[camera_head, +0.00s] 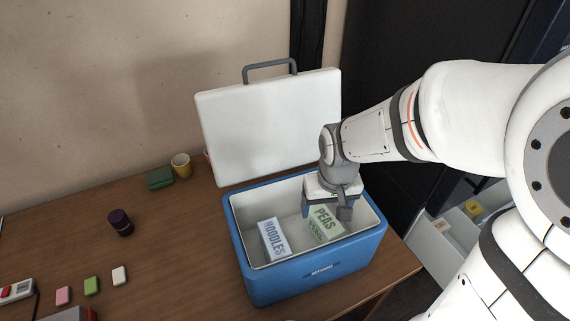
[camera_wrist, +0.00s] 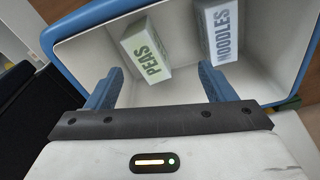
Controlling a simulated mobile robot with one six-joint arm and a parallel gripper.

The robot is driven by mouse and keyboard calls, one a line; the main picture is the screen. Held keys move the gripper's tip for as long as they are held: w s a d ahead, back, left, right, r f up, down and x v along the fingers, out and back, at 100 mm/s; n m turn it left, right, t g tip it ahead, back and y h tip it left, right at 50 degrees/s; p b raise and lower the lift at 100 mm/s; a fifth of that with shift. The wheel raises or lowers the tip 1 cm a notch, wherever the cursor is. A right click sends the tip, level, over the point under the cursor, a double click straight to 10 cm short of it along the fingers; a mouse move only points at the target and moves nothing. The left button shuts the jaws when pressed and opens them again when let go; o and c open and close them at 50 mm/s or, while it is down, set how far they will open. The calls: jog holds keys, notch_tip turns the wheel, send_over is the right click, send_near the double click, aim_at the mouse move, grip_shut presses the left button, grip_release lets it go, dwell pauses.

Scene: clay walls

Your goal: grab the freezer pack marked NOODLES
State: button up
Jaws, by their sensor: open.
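The NOODLES pack (camera_head: 273,238) is a pale box with dark blue lettering, lying in the left part of the open blue cooler (camera_head: 310,279). In the wrist view the NOODLES pack (camera_wrist: 220,34) is at the upper right, beyond the right finger. The PEAS pack (camera_head: 325,223), pale green, lies to its right in the cooler. It also shows in the wrist view (camera_wrist: 145,50). My gripper (camera_head: 329,211) is over the right rear part of the cooler, near the PEAS pack. In the wrist view my gripper (camera_wrist: 160,86) has its blue fingers spread with nothing between them.
The cooler's white lid (camera_head: 268,125) stands open behind it. A yellow cup (camera_head: 181,166), a green item (camera_head: 159,179) and a dark purple jar (camera_head: 120,222) stand to the left on the wooden table (camera_head: 185,260). Small coloured blocks (camera_head: 91,286) lie at the front left.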

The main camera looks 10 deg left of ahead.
jog(key=a+f+n+p, duration=0.1)
jog(key=a+f+p, duration=0.1)
jog(key=a+f, duration=0.35)
jog(key=n+g+p, duration=0.1)
jog(key=n+p, duration=0.1)
send_over(274, 237)
jog(key=f, duration=0.3)
jog(key=shift+s+a+f, duration=0.2)
jog(key=shift+s+f, duration=0.1)
jog(key=shift+s, duration=0.05)
notch_tip(274, 237, down, 2)
jog(key=shift+f, duration=0.2)
jog(key=shift+w+d+f+p, duration=0.15)
jog(key=shift+f+p, duration=0.15)
jog(key=shift+f, duration=1.15)
jog(key=shift+w+d+f+p, duration=0.15)
jog(key=shift+f+p, duration=0.1)
jog(key=shift+f, duration=1.15)
jog(key=shift+c, duration=0.5)
jog(key=shift+a, duration=0.1)
jog(key=c, duration=1.3)
jog(key=shift+o, duration=0.2)
jog(key=shift+r, duration=0.1)
